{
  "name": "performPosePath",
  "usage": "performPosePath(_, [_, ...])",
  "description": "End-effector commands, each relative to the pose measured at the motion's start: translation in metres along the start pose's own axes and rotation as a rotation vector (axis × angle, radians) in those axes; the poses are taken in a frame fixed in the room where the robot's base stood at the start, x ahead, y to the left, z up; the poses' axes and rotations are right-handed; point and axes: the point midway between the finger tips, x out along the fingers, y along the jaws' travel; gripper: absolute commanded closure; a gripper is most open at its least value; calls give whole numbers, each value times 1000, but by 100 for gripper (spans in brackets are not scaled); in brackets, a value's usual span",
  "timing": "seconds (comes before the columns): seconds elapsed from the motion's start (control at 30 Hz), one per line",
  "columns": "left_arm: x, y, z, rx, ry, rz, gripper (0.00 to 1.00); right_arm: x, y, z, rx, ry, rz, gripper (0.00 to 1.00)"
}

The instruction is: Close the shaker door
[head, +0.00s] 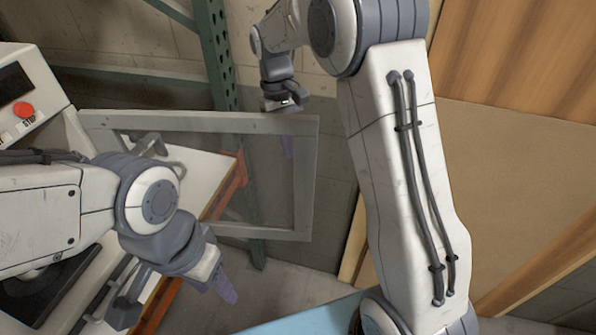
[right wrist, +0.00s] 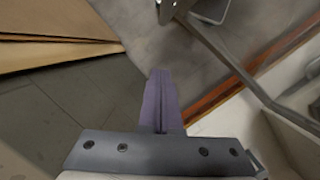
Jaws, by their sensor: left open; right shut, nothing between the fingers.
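The shaker door (head: 303,185) is a grey frame with a clear panel. In the head view it stands swung open, reaching right from the white shaker (head: 45,95). My right gripper (head: 287,146) is at the door's upper right corner, on the far side, with its fingertips partly hidden by the frame. In the right wrist view its purple fingers (right wrist: 160,100) are shut and empty, and a grey bar, seemingly the door frame (right wrist: 225,50), runs past them at the upper right. I cannot tell whether they touch. My left gripper (head: 224,290) is open and empty, in front of and below the door.
A red stop button (head: 24,110) is on the shaker's panel. An orange beam (head: 236,175) shows behind the door. A green rack post (head: 222,60) stands at the back. Brown boards (head: 520,180) lean at the right. A light blue surface (head: 310,318) lies at the bottom.

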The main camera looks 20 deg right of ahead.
Motion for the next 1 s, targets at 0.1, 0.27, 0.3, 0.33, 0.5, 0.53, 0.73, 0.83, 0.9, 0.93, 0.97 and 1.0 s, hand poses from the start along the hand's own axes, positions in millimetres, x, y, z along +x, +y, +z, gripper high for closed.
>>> performPosePath(0.1, [-7,0,0,0,0,0,50,26,0,2,0,-7,-1,100])
performPosePath(0.27, [-16,1,-1,-1,0,0,50,45,0,12,0,0,0,100])
performPosePath(0.3, [-17,1,-1,-1,0,0,50,46,0,17,0,-1,0,100])
performPosePath(0.33, [-18,1,-1,-1,0,0,50,47,0,21,0,0,0,100])
performPosePath(0.5, [-23,2,-1,-1,0,0,50,52,0,35,-1,0,0,100])
performPosePath(0.53, [-23,2,-1,-1,0,0,50,53,0,36,-1,0,0,100])
performPosePath(0.73, [-24,2,-1,-1,0,0,50,55,0,39,-1,1,0,100])
performPosePath(0.83, [-24,2,-1,-1,0,0,50,55,0,39,-1,1,0,100])
performPosePath(0.9, [-24,2,-1,-1,0,0,50,55,0,39,-1,1,0,100])
performPosePath(0.93, [-24,2,-1,-1,0,0,50,55,0,39,-1,1,0,100])
performPosePath(0.97, [-24,2,-1,-1,0,0,50,55,0,39,-1,1,0,100])
performPosePath(1.0, [-23,2,-1,-1,0,0,50,55,-1,39,0,1,0,100])
